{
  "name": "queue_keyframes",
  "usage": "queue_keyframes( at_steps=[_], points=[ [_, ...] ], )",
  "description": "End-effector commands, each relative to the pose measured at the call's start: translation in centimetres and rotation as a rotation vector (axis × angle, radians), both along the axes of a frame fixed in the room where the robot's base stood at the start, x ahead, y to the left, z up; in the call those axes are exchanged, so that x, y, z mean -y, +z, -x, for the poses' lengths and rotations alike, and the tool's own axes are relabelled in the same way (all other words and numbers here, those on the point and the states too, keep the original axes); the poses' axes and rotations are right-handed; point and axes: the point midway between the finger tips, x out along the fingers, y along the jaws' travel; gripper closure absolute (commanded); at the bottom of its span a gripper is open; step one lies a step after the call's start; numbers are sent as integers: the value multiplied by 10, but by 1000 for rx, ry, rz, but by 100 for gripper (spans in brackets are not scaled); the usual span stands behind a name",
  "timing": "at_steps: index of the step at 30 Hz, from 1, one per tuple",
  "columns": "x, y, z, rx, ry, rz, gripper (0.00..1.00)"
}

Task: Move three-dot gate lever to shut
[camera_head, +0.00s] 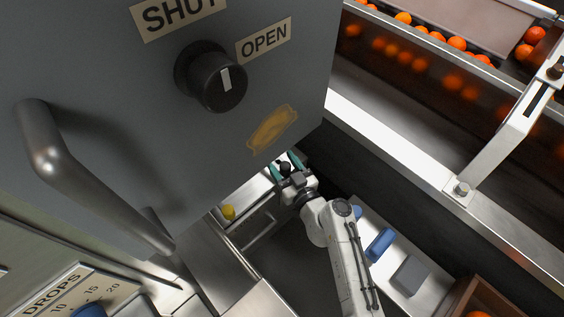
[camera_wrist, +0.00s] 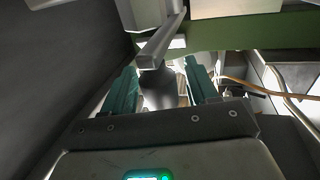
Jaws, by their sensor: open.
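My gripper (camera_head: 283,162) is low in the middle of the head view, just below the corner of a large grey panel. Its two teal fingers are apart. A dark rounded knob (camera_head: 285,168) shows between them. In the wrist view the dark knob (camera_wrist: 160,90) sits between the two fingers, with a grey metal bar (camera_wrist: 160,45) just beyond it. I see a gap beside the knob and no clear grip. No dot marks show, so I cannot tell whether this is the three-dot lever. A yellow knob (camera_head: 228,211) stands lower left of my gripper.
The grey panel (camera_head: 120,110) fills the upper left, with SHUT and OPEN labels, a black dial (camera_head: 218,82) and a bent metal handle (camera_head: 45,150). A steel trough (camera_head: 400,140) with oranges runs at right. Blue (camera_head: 380,243) and grey (camera_head: 410,275) blocks lie on a ledge beside my arm.

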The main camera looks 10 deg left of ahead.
Motion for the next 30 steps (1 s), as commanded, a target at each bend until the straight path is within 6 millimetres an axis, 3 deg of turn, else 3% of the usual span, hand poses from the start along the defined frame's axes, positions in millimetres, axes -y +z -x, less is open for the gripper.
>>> queue_keyframes(
  at_steps=[12, 30],
  points=[
    [-4, 0, -5, 0, 0, 0, 44],
    [-4, 0, -4, 0, 1, 0, 100]
  ],
)
